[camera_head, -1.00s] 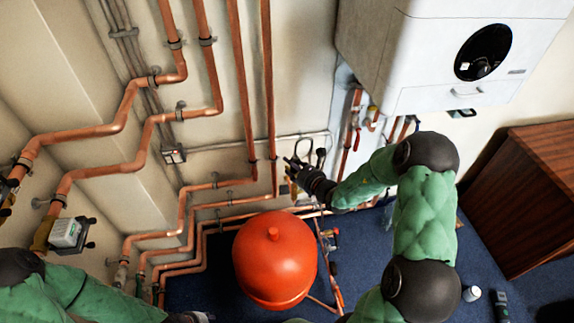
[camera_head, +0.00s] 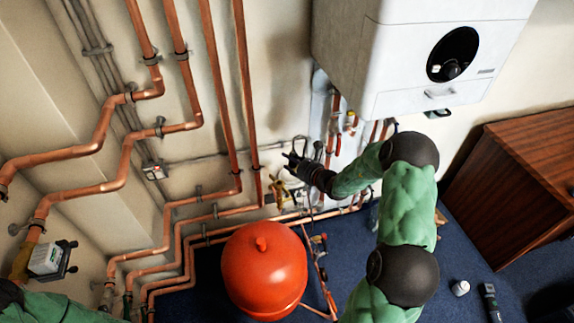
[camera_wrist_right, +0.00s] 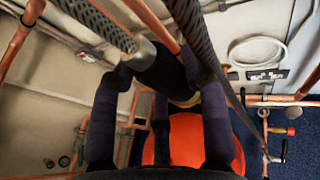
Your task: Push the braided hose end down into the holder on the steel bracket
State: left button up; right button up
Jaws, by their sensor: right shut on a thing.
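My right gripper (camera_head: 290,166) is by the wall pipes below the white boiler, above and right of the red tank. In the right wrist view its dark fingers (camera_wrist_right: 162,85) are shut on a dark piece (camera_wrist_right: 160,68). A grey braided hose (camera_wrist_right: 97,24) with a metal collar (camera_wrist_right: 144,54) comes from the upper left to this piece. Another braided length (camera_wrist_right: 190,28) runs down by the right finger. I cannot make out where the held end meets a holder, and I cannot single out the steel bracket. My left arm (camera_head: 55,308) shows at the lower left; its gripper is out of view.
The red tank (camera_head: 263,272) stands below the right gripper. Copper pipes (camera_head: 216,85) run down and along the wall on the left. The white boiler (camera_head: 420,50) hangs above right, and a brown wooden cabinet (camera_head: 520,185) stands at the right. Blue floor lies below.

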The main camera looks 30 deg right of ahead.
jog(key=shift+w+d+p, duration=0.9)
jog(key=shift+w+d, duration=1.05)
jog(key=shift+d, duration=3.5)
notch_tip(320, 180, down, 38)
jog(key=b, duration=1.3)
jog(key=shift+b, duration=0.4)
jog(key=shift+a+f, duration=0.1)
jog(key=shift+f, duration=0.3)
jog(key=shift+f, duration=1.1)
